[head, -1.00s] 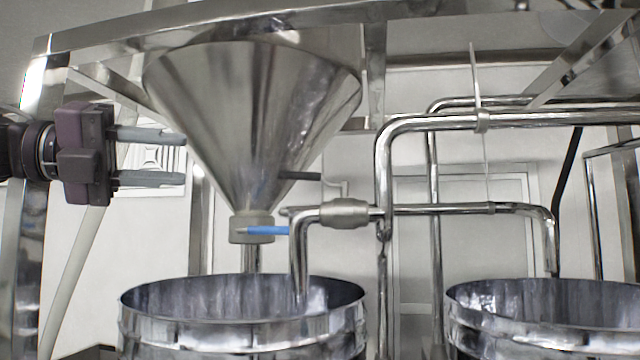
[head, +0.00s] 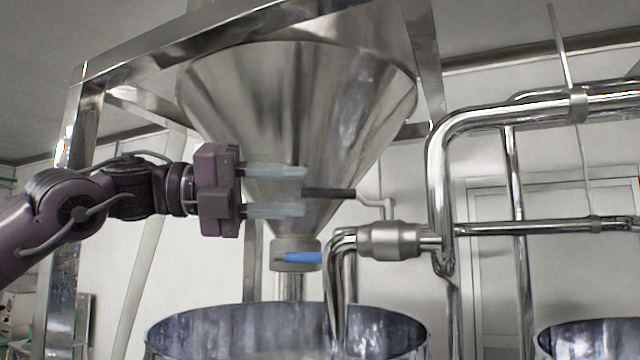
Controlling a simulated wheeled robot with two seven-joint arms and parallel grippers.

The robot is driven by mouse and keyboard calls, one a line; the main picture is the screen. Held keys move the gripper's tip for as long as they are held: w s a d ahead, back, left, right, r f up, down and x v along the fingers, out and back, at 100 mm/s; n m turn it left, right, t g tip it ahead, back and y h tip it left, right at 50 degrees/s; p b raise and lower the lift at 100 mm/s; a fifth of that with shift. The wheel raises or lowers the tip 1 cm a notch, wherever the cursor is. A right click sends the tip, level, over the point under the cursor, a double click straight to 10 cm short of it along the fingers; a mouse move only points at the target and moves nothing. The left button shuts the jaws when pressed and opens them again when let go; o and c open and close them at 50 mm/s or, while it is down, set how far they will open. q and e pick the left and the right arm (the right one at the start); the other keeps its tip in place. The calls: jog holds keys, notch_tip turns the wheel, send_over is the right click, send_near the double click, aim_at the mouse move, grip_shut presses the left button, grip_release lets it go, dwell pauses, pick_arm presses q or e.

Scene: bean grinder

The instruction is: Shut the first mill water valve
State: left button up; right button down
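The water valve is a grey fitting (head: 390,240) on the steel pipe above the first drum. A thin bent rod rises from it to a dark lever grip (head: 330,193), which points left in front of the hopper cone. My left gripper (head: 304,191) comes in from the left, open, with its two grey fingers apart, one above the other. The lever grip's left end appears level with the gap, at the fingertips; I cannot tell the depth between them. Nothing is held. My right gripper is out of view.
The steel hopper (head: 300,110) ends in a grey collar with a blue handle (head: 302,257) below my fingers. The first open steel drum (head: 290,335) stands beneath, the second drum (head: 590,340) at the right. Pipes (head: 437,180) and a metal frame surround the hopper.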

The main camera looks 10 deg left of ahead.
aim_at(321, 195)
pick_arm(q)
jog(key=p+x, duration=0.1)
jog(key=x, duration=0.4)
jog(key=shift+w, duration=0.25)
jog(key=shift+s+a, duration=0.15)
jog(key=shift+s, duration=0.05)
jog(key=shift+w, duration=0.1)
grip_shut()
jog(key=shift+f, duration=0.1)
